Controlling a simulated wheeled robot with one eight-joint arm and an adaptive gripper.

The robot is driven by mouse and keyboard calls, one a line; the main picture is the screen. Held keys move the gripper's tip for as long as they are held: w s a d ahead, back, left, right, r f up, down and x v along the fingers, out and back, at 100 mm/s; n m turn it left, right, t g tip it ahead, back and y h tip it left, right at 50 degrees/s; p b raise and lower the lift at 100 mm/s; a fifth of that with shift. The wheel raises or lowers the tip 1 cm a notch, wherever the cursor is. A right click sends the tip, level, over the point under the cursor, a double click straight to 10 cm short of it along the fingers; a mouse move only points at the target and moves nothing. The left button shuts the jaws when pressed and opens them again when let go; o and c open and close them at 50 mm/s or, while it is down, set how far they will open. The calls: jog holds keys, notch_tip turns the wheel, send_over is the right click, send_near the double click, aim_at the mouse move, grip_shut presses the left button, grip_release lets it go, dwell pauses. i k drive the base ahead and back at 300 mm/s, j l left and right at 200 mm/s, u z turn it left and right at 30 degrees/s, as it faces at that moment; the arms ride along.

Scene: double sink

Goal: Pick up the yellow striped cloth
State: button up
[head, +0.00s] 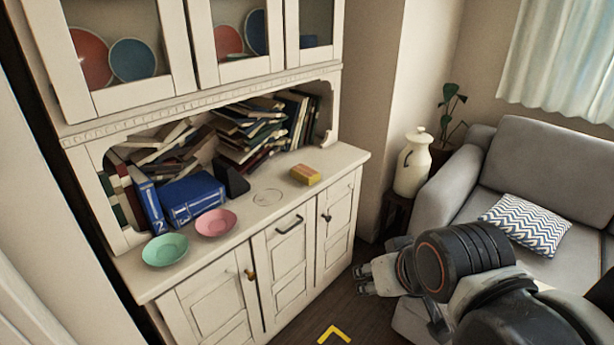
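A small yellow block-shaped item (306,175) with an orange-pink band lies on the cabinet's counter, toward its right end. It is the only thing here that matches the yellow striped cloth, and it looks like a folded cloth. My gripper (362,279) is in front of the cabinet's right side, lower than the counter and apart from the yellow item. Its two fingertips look apart, with nothing seen between them. My arm reaches in from the lower right.
The white cabinet (285,252) holds a green bowl (165,249), a pink bowl (216,222), blue books (192,197) and heaped books behind. A white jug (412,163) stands right of it, beside a grey sofa (545,160). Bare counter surrounds the yellow item's front.

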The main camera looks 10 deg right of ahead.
aim_at(307, 175)
jog(key=i+u, duration=0.15)
jog(key=i, duration=0.3)
jog(key=i+l+u, duration=0.2)
jog(key=i, duration=0.2)
jog(key=i+l+u, duration=0.15)
jog(key=i, duration=0.25)
jog(key=i+l+u, duration=0.15)
jog(key=i, duration=0.3)
jog(key=i+l+z, duration=0.1)
